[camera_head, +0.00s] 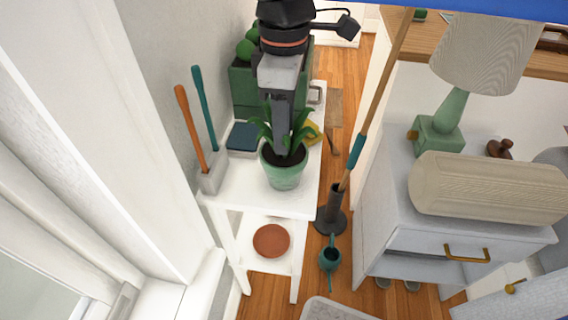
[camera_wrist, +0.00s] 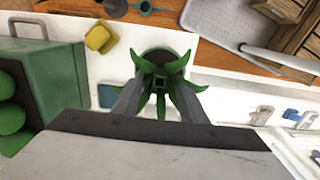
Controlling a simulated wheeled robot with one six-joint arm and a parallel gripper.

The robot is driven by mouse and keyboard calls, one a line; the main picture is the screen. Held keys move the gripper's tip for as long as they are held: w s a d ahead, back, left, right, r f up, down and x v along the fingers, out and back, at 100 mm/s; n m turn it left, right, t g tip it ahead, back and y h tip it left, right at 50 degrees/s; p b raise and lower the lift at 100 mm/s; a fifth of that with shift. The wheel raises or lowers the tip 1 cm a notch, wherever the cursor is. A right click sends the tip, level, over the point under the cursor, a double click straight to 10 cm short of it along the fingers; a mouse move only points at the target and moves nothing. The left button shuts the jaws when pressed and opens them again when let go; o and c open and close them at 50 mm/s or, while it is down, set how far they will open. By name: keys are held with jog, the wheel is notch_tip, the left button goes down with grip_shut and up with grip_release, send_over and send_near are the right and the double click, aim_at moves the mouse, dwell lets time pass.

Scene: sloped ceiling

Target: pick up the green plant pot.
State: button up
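The green plant pot (camera_head: 285,172) stands upright near the front edge of the white table (camera_head: 240,203), with long green leaves rising from it. My gripper (camera_head: 283,150) reaches down into the leaves from above and behind. In the wrist view my gripper (camera_wrist: 160,98) has its two fingers spread on either side of the leafy plant (camera_wrist: 162,82). The gripper looks open. Leaves hide much of the fingertips, and I cannot tell whether they touch the pot.
A green box (camera_head: 242,88) with round green tops, a blue book-like item (camera_head: 243,137) and a yellow block (camera_head: 312,132) stand behind the pot. Two long-handled tools (camera_head: 190,130) rise at left. A broom (camera_head: 357,150) and grey cabinet (camera_head: 385,205) are at right.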

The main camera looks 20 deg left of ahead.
jog(key=shift+f, duration=1.05)
grip_shut()
dwell(0.6)
